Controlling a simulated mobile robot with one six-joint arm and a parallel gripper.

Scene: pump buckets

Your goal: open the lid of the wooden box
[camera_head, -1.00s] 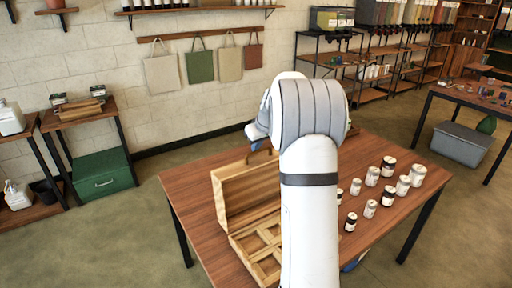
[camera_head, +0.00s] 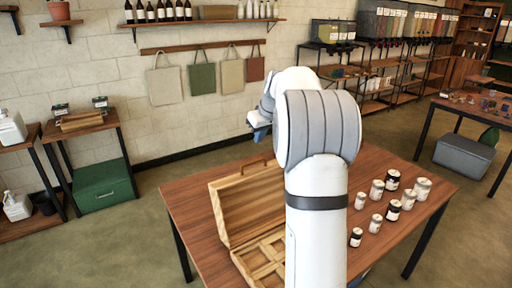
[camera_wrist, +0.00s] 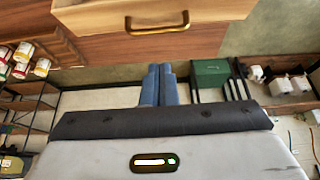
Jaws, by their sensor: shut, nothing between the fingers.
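The wooden box stands on the brown table with its lid (camera_head: 247,203) raised and leaning back, open. A compartmented interior (camera_head: 265,258) shows below the lid, partly hidden behind my arm. A handle (camera_head: 256,165) sits at the lid's upper edge. In the wrist view the box's wood (camera_wrist: 90,18) and the brass-coloured handle (camera_wrist: 157,24) show at the top. My gripper (camera_wrist: 158,82) has its blue fingers together, empty and apart from the handle. In the head view my gripper (camera_head: 258,133) is above and behind the lid, partly hidden by my wrist.
Several jars (camera_head: 389,206) stand on the table (camera_head: 188,196) right of my arm. A green bin (camera_head: 104,185) is under a side table at left. A grey tub (camera_head: 464,154) is under another table at right. The space above the lid is free.

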